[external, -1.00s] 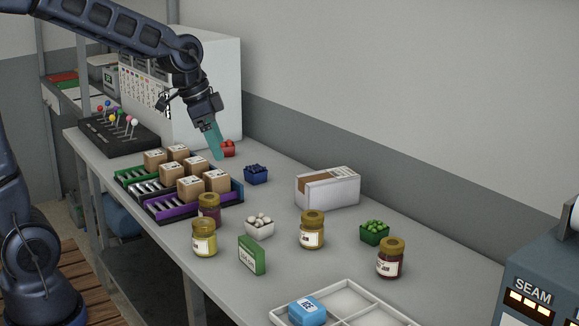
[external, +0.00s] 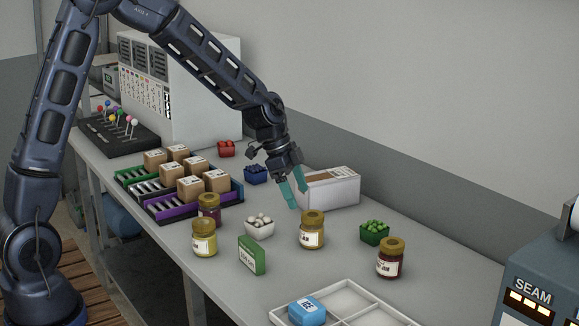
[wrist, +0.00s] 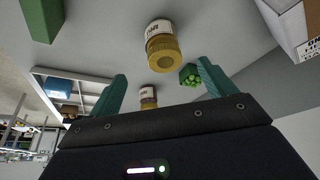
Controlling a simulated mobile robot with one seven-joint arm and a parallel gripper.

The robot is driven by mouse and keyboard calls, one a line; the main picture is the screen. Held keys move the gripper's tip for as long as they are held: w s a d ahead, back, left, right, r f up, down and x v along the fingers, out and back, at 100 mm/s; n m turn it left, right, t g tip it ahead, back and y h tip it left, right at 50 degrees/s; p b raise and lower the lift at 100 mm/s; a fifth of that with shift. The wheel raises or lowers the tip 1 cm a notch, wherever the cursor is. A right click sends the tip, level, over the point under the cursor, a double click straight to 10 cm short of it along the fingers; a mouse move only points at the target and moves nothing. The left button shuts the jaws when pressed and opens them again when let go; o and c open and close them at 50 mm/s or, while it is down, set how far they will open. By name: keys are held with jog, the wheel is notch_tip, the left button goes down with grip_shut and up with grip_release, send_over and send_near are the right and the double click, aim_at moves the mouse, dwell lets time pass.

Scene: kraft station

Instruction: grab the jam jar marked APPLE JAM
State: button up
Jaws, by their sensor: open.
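Several jam jars with gold lids stand upright on the grey bench; their labels are too small to read, so I cannot tell which says APPLE JAM. An amber jar (external: 312,234) stands mid-bench, a yellow jar (external: 204,242) and a dark purple-red jar (external: 209,211) at left, and a dark red jar (external: 390,262) at right. My gripper (external: 298,198) is open and empty, its teal fingers above and just behind the amber jar. In the wrist view, the near jar (wrist: 160,32) lies beyond my open fingers (wrist: 164,80), with another jar (wrist: 148,92) farther off.
A white carton (external: 335,192) stands close behind my gripper. A green box (external: 251,255), a white punnet (external: 259,229) and a green punnet (external: 374,233) stand around the amber jar. A divided white tray (external: 375,312) lies at the front, with parcels on racks (external: 165,212) at left.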

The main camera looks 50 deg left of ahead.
aim_at(312, 227)
jog(key=x, duration=0.6)
jog(key=shift+w+r, duration=0.1)
jog(key=shift+x, duration=2.55)
jog(key=shift+w+a, duration=0.1)
jog(key=shift+w, duration=0.05)
jog(key=shift+c, duration=0.2)
jog(key=c, duration=1.3)
jog(key=shift+r, duration=0.15)
